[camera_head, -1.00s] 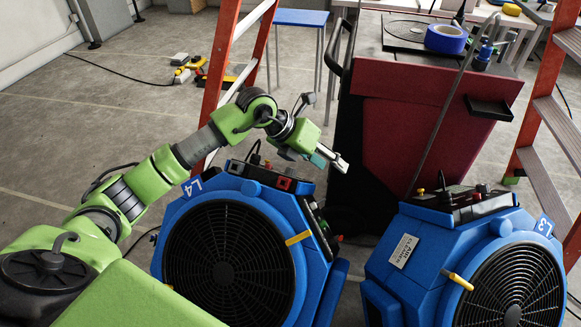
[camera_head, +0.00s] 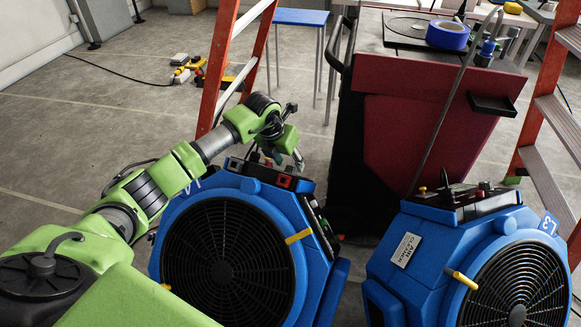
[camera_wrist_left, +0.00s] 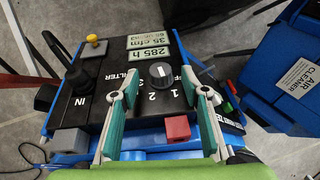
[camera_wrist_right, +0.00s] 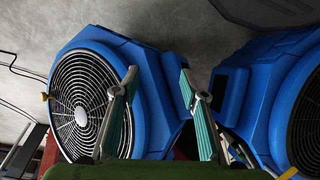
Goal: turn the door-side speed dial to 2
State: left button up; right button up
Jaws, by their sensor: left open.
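The speed dial (camera_wrist_left: 161,72) is a round dark knob with a pale mark on a black panel in the left wrist view. Labels 1, 2, 3 and OFF are printed around it, partly hidden by my fingers. I cannot read its setting surely. My left gripper (camera_wrist_left: 160,86) is open, its fingers on either side of the dial in that view; I cannot tell whether they touch it. In the head view my left gripper (camera_head: 298,161) is over the panel of the left blue air unit (camera_head: 312,262). My right gripper (camera_wrist_right: 158,84) is open and empty.
A second blue air unit (camera_head: 422,236) stands to the right. A red square block (camera_wrist_left: 177,128) and a yellow-topped knob (camera_wrist_left: 93,44) sit near the dial. A red cart (camera_head: 428,130) and an orange ladder (camera_head: 224,62) stand behind.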

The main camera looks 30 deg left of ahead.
pick_arm(q)
jog(key=shift+x, duration=1.15)
pick_arm(e)
jog(key=shift+v, duration=1)
jog(key=shift+d, duration=0.1)
pick_arm(q)
jog(key=c, duration=1.1)
